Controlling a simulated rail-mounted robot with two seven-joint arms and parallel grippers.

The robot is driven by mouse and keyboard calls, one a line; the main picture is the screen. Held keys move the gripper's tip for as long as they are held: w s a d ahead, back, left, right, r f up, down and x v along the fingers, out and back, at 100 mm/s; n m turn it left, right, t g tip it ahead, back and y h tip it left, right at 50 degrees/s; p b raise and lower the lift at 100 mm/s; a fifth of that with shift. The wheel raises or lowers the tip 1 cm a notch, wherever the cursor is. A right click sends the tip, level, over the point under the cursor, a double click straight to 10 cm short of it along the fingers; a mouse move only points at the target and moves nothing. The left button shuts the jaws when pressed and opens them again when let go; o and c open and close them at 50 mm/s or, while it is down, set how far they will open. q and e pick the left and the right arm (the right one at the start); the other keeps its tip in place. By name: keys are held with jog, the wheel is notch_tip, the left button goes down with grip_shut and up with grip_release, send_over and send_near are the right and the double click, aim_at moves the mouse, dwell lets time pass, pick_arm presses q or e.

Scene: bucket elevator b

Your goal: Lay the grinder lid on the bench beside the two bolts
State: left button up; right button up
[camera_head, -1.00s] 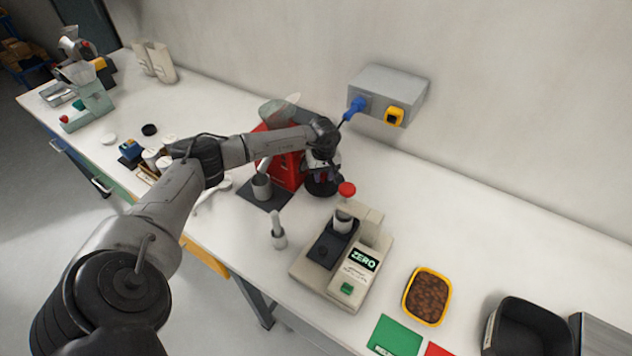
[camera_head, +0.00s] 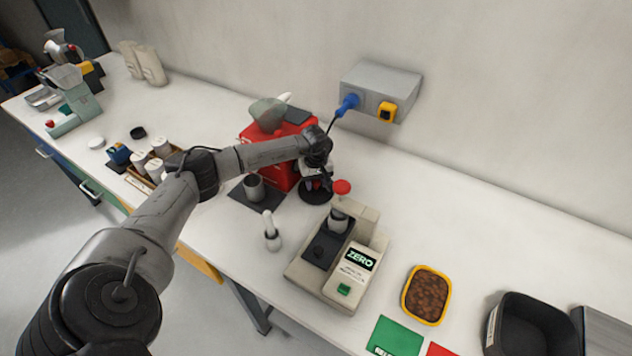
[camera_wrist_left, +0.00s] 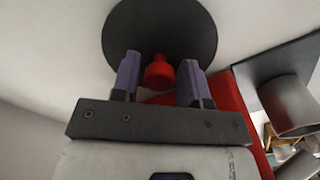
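The grinder lid is a black disc with a red knob (camera_wrist_left: 158,72). In the wrist view its black disc (camera_wrist_left: 160,30) fills the top, beyond my gripper. In the head view the lid (camera_head: 316,193) is right of the red grinder (camera_head: 258,141), just over or at the bench. My left gripper (camera_head: 318,178) is above it. Its two purple-padded fingers stand either side of the knob and appear shut on it; small gaps seem visible. Whether the lid touches the bench I cannot tell. I cannot make out the two bolts. My right gripper is not in view.
A metal cup (camera_head: 253,187) stands on a dark mat left of the lid. A wall box (camera_head: 380,88) with a blue plug is behind. The bench behind the scale is clear.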

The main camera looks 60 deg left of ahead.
aim_at(317, 181)
pick_arm(q)
jog(key=shift+o, duration=1.1)
notch_tip(317, 181, up, 12)
jog(key=shift+r+p, duration=0.2)
jog(key=shift+p, duration=0.15)
jog(key=shift+d, duration=0.1)
